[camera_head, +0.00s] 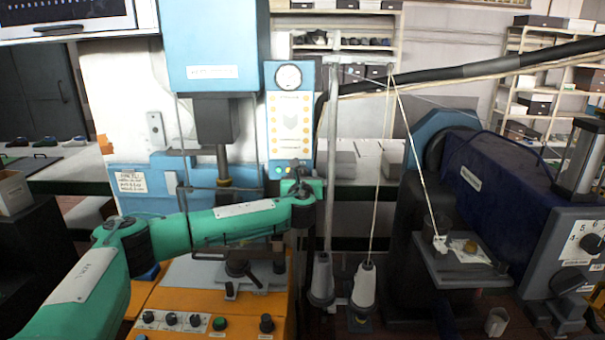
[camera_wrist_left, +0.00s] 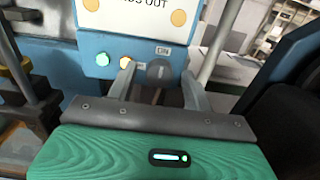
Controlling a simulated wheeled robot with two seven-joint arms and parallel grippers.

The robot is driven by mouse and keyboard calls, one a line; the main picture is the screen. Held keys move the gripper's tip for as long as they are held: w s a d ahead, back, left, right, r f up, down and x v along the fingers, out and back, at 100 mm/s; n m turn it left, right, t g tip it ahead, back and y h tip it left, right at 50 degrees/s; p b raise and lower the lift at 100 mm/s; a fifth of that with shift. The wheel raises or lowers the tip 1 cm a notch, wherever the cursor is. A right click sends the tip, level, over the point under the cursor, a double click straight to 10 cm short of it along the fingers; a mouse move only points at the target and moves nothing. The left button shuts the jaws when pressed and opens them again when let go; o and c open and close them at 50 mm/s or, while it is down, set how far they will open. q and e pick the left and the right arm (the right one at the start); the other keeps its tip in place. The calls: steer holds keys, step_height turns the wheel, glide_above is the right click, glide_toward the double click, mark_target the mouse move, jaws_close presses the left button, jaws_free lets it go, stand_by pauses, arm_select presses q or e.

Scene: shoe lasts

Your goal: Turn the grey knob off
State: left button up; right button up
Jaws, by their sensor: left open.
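The grey knob (camera_wrist_left: 158,71) is a round dark grey knob on the blue lower part of a panel, below a small label. It sits right of a green light (camera_wrist_left: 102,59) and an orange light (camera_wrist_left: 126,62). My left gripper (camera_wrist_left: 158,80) is open, with one finger on each side of the knob in the left wrist view. I cannot tell whether the fingers touch it. In the head view my left gripper (camera_head: 299,183) is at the panel's lower end and largely covers the knob. My right gripper is not in view.
The blue panel (camera_head: 291,118) carries a gauge (camera_head: 289,76) and a notice. Beside it stand a blue press (camera_head: 212,40) and a thin metal post (camera_head: 332,150). An orange base (camera_head: 190,300) with several buttons lies below my left arm. Another machine (camera_head: 500,190) stands right.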

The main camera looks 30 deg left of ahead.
arm_select(q)
steer(key=c, duration=1)
